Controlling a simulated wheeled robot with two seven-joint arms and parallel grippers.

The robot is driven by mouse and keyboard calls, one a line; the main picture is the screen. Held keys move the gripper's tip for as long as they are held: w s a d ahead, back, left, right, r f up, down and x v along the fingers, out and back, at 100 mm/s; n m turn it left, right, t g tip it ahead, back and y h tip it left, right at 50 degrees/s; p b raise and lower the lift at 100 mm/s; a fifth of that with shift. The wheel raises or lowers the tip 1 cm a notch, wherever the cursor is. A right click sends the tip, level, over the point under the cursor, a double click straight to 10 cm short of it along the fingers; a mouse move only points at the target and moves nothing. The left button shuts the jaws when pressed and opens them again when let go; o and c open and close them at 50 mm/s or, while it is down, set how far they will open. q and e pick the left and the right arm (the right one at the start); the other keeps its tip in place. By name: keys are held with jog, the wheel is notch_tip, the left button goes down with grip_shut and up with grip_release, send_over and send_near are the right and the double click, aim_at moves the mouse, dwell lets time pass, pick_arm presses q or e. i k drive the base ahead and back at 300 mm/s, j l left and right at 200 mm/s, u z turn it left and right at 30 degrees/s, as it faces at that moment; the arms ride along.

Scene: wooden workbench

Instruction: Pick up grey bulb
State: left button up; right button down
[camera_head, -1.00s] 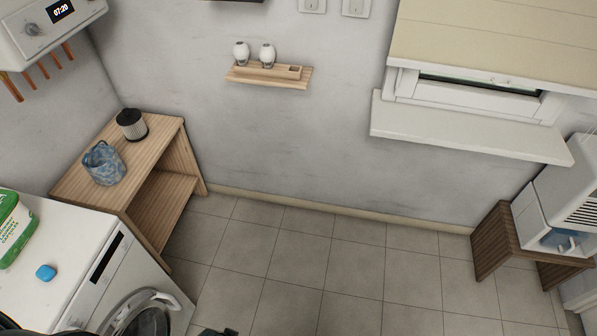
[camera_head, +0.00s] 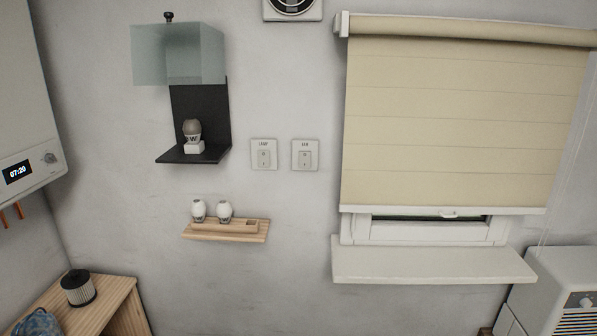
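A grey bulb (camera_head: 192,128) stands upright in a small white holder (camera_head: 194,147) marked with a W. The holder sits on the base of a black wall bracket (camera_head: 176,156). A pale, see-through box-like cover (camera_head: 150,55) is above the bulb, with a dark knob (camera_head: 169,17) on top. Two white bulbs, a left one (camera_head: 198,210) and a right one (camera_head: 225,211), stand on a small wooden wall shelf (camera_head: 200,235) below. Neither of my grippers is in view.
Two wall switches, one labelled LAMP (camera_head: 264,155), are right of the bracket. A beige blind (camera_head: 455,120) hangs over a window with a white sill (camera_head: 430,265). A wooden stand (camera_head: 110,295) with a dark-topped canister (camera_head: 78,288) is at lower left.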

aim_at(192, 128)
jog(key=i+j+u, duration=0.2)
jog(key=i, duration=0.35)
jog(key=i+j+u, duration=0.2)
jog(key=i, duration=0.35)
jog(key=l, duration=0.1)
